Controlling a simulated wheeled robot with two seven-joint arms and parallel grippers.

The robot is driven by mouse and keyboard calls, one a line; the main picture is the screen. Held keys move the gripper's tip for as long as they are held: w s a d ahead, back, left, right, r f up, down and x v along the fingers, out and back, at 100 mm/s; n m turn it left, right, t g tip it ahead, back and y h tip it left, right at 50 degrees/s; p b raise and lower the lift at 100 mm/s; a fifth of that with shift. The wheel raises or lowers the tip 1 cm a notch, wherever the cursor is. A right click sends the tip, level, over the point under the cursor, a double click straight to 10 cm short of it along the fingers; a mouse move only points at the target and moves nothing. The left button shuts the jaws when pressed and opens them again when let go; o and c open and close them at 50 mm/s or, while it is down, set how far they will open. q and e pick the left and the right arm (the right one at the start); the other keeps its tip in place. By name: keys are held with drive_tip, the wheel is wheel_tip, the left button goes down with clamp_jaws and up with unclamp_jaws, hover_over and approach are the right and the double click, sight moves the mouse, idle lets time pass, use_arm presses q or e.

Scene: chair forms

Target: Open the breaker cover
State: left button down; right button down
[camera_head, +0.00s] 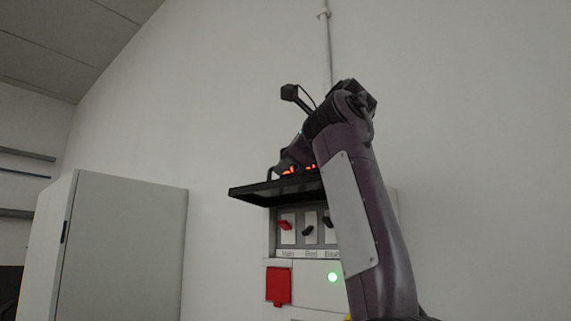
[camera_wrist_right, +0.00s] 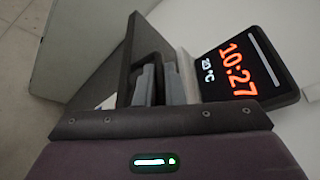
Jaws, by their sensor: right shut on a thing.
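The breaker cover (camera_head: 262,191) is a dark panel swung up, sticking out from the wall box almost level above the switches. My right gripper (camera_head: 284,168) is at the cover's top side and is shut on it; the arm hides part of the contact. In the right wrist view the grey fingers (camera_wrist_right: 158,84) are close together against the dark cover (camera_wrist_right: 126,56). Below the cover, the breaker box (camera_head: 271,240) shows a red switch (camera_head: 285,226) and black switches (camera_head: 308,231). My left gripper is not in view.
A clock display (camera_wrist_right: 238,70) with orange digits sits right beside the fingers. A red flap (camera_head: 278,286) and a lit green button (camera_head: 333,277) are lower on the box. A pale cabinet (camera_head: 125,245) stands left. A pipe (camera_head: 328,50) runs up the wall.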

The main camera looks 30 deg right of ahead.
drive_tip(key=c, duration=1.5)
unclamp_jaws()
drive_tip(key=shift+d, duration=0.15)
drive_tip(key=shift+s+b, duration=0.3)
drive_tip(key=shift+s, duration=0.1)
drive_tip(key=b+v, duration=0.2)
drive_tip(key=v, duration=0.5)
drive_tip(key=shift+r, duration=0.1)
drive_tip(key=shift+w, duration=0.2)
drive_tip(key=shift+s, duration=0.15)
